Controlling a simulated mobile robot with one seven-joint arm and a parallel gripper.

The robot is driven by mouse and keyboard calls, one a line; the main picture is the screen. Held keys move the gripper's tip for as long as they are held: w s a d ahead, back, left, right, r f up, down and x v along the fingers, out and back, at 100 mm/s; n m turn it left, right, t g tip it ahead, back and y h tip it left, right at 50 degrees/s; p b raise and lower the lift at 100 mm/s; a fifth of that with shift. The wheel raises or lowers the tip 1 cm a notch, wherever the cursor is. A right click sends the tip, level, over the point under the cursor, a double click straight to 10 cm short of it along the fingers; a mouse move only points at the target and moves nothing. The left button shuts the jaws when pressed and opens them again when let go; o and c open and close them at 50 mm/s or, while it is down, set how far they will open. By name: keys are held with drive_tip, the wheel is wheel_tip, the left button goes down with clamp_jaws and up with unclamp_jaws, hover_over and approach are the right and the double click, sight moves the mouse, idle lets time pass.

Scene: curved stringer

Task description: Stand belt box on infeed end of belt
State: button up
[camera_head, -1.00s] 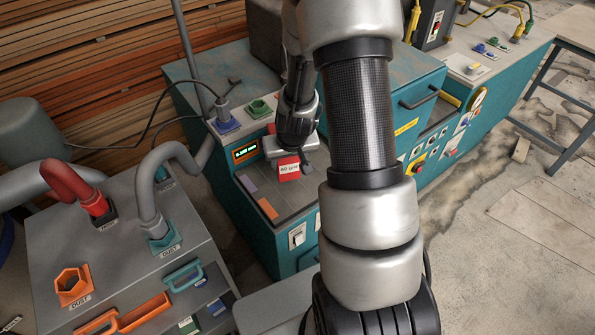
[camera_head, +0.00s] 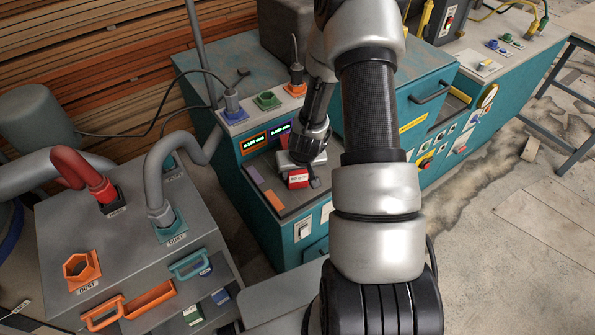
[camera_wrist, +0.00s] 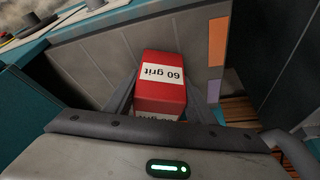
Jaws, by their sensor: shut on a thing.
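A red belt box (camera_head: 298,179) with a white label hangs at my gripper, over the grey bed of the teal machine. In the wrist view the box (camera_wrist: 160,95) shows its "60 grit" label upside down. My gripper (camera_head: 302,169) is shut on it, with dark fingers (camera_wrist: 160,78) at both sides of the box. The grey belt bed (camera_head: 284,196) lies below and around it. I cannot tell whether the box touches the bed.
Purple and orange patches (camera_head: 274,201) mark the bed's left edge. A lit display panel (camera_head: 255,141) and coloured sockets (camera_head: 267,100) stand behind. A teal cabinet (camera_head: 410,95) rises close on the right. A grey dust unit (camera_head: 120,225) with hoses stands at left.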

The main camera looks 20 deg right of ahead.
drive_tip(key=shift+f, duration=0.1)
drive_tip(key=shift+f, duration=0.1)
drive_tip(key=o, duration=1.3)
